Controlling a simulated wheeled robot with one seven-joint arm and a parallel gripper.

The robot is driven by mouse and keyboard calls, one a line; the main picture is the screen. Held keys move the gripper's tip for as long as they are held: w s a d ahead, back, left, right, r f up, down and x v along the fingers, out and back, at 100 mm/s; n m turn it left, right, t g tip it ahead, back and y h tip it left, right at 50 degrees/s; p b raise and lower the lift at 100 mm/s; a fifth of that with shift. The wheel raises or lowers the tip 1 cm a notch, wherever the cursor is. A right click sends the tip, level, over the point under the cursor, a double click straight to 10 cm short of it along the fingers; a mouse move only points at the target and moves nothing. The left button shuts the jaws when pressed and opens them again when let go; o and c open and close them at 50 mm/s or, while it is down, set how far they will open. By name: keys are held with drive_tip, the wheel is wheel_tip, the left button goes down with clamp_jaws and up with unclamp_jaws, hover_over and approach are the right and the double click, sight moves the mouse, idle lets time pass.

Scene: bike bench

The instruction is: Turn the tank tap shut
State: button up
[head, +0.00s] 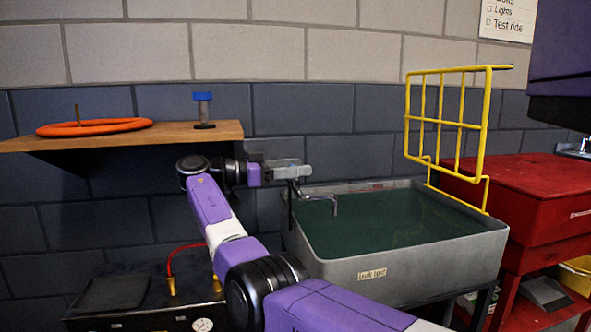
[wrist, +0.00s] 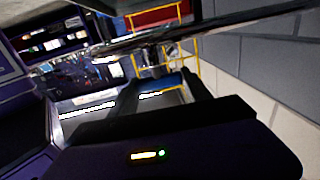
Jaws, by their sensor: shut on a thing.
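The tank (head: 440,262) is a grey basin of dark green water with a small label on its front. The tap's bent metal spout (head: 322,195) reaches over the tank's left rear edge. My gripper (head: 303,172) is at the tap, just above and left of the spout, and shut on its handle. The gripper hides most of the handle in the head view. In the wrist view, my two dark fingers (wrist: 160,88) reach forward, and a long shiny metal piece (wrist: 190,36), seemingly part of the tap, crosses above them.
A yellow wire rack (head: 447,120) stands at the tank's right rear, beside a red cabinet (head: 530,180). A dark bench with a gauge (head: 203,324) stands at lower left.

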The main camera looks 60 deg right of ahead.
drive_tip(key=shift+o, duration=0.5)
drive_tip(key=shift+w+f+y, duration=0.1)
drive_tip(key=shift+w+y, duration=0.2)
drive_tip(key=shift+w, duration=0.2)
drive_tip(key=shift+s+m+g+y+b, duration=0.4)
drive_tip(key=shift+s+m+g+y, duration=0.1)
drive_tip(key=shift+m+g, duration=0.2)
drive_tip(key=shift+c, duration=0.5)
drive_tip(key=o, duration=1.4)
drive_tip(key=shift+d, duration=0.1)
drive_tip(key=shift+c, duration=0.2)
